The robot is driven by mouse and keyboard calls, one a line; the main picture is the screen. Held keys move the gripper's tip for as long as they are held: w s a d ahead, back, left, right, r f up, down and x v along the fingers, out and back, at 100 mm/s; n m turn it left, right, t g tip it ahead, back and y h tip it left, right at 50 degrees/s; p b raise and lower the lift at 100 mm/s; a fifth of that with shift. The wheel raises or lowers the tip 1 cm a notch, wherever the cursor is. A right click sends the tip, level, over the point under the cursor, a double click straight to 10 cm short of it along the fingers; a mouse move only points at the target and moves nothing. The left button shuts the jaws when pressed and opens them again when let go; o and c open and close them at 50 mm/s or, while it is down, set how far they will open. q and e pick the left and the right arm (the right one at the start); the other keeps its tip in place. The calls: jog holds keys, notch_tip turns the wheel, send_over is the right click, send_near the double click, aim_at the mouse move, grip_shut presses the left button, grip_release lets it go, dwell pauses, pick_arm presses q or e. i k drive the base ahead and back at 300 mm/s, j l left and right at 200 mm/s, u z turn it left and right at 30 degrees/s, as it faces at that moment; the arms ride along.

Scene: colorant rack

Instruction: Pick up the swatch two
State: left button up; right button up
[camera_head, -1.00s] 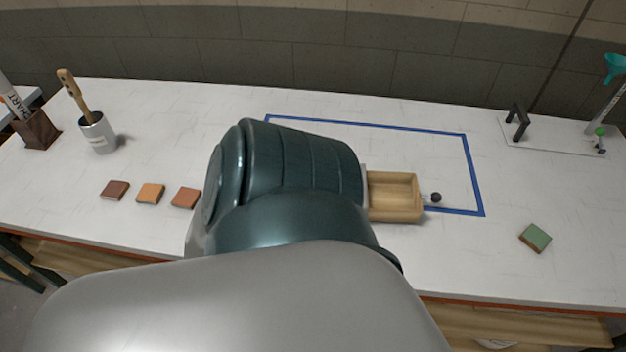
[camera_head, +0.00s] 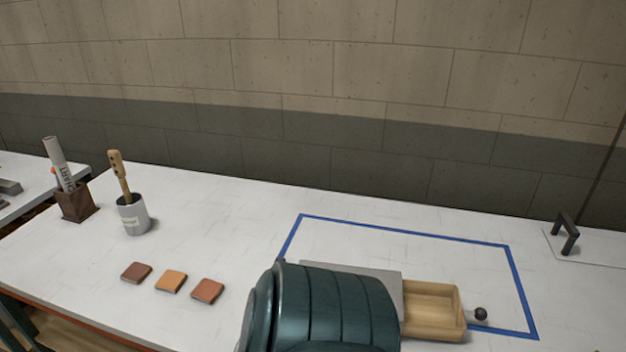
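Three small square swatches lie in a row on the white table, left of the middle: a dark brown swatch (camera_head: 136,272), an orange swatch (camera_head: 171,281) and a reddish-orange swatch (camera_head: 208,290). I cannot tell by any mark which one is swatch two; the orange one is the middle of the row. A dark teal part of my own arm covers the lower middle of the view. Neither of my grippers shows.
A grey cup (camera_head: 133,216) with a wooden stick and a brown holder (camera_head: 77,203) with a rolled chart stand at left. The table (camera_head: 230,220) is clear behind the swatches.

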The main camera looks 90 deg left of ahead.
aim_at(207, 291)
jog(key=i+l, duration=0.15)
jog(key=i, duration=0.2)
jog(key=i+l, duration=0.2)
jog(key=i, duration=0.15)
jog(key=u, duration=3.95)
